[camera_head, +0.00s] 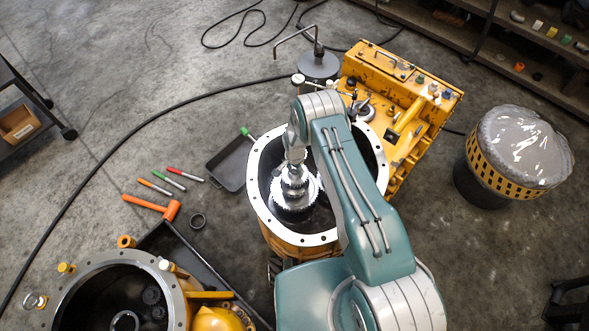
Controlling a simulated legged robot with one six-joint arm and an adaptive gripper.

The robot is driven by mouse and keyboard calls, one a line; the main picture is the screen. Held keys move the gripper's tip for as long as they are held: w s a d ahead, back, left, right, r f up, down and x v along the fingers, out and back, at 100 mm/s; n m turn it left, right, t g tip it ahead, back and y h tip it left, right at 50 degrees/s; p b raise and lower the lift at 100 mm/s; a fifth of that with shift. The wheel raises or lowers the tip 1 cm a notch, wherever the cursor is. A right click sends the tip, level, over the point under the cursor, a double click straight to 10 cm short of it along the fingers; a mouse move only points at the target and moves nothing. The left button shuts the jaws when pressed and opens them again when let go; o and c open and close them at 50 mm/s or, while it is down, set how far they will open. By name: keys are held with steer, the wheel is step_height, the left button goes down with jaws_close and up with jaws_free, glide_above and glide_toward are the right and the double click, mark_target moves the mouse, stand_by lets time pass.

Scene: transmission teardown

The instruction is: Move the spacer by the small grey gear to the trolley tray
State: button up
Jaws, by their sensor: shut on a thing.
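My gripper (294,182) points down inside the round yellow housing with the pale bolted rim (257,200). It is shut on the spacer, which the gripper hides, so its outline is not clear. A grey toothed gear (296,207) lies directly below the gripper in the housing; I cannot tell if they touch. The dark trolley (24,82) is at the far left edge, partly cut off; its tray is barely in view.
Another open housing (82,279) stands lower left. A covered drum (485,178) stands right.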

steer(key=shift+r, duration=3.6)
